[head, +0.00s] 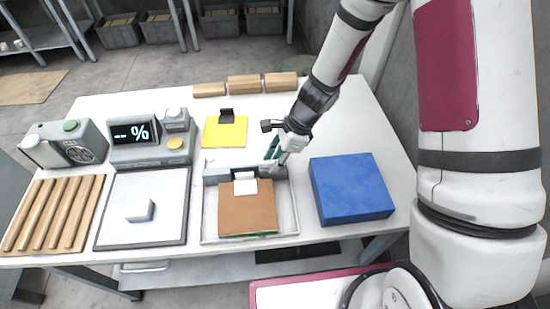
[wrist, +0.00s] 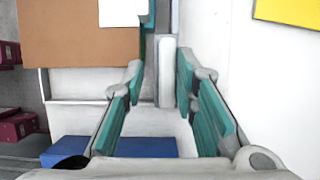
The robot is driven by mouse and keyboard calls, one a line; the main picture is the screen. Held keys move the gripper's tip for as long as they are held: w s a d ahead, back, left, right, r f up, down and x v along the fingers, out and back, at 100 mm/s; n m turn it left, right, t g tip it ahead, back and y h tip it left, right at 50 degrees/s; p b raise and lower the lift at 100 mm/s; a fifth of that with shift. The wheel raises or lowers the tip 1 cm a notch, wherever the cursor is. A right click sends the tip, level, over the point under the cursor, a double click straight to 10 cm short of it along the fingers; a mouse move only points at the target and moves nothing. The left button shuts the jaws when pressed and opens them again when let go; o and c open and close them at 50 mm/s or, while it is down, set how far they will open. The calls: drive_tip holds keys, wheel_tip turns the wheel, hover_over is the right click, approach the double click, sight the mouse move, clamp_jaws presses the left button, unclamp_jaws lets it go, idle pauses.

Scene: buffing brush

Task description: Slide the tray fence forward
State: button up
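The tray (head: 295,222) is a shallow white box on the table, right of centre. The fence (head: 215,176), a grey bar, runs across its far end. A brown board (head: 248,212) lies in the tray against the fence, with a white tab on top. My gripper (head: 273,158) is at the fence's right end, pointing down. In the wrist view, my gripper's teal fingers (wrist: 166,85) stand apart on either side of the fence's end (wrist: 165,65). Small gaps seem to show beside the bar. Fingertip contact is hard to tell.
A blue block (head: 350,188) stands right of the tray. A yellow pad (head: 225,132) lies behind it, with wooden blocks (head: 244,84) at the table's back. A framed white plate (head: 120,225), a display unit (head: 135,140) and a slatted rack (head: 52,213) are to the left.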

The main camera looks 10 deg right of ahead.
idle(0.3)
drive_tip(key=v, duration=1.2)
drive_tip(key=w+a+r+h+b, duration=0.1)
drive_tip(key=a+r+h+b, duration=0.15)
drive_tip(key=a+h, duration=0.2)
drive_tip(key=f, duration=0.4)
drive_tip(key=f+b, duration=0.1)
drive_tip(key=f, duration=0.4)
drive_tip(key=f+b, duration=0.1)
drive_tip(key=f, duration=0.3)
drive_tip(key=shift+a+f, duration=0.3)
drive_tip(key=shift+f, duration=0.05)
clamp_jaws()
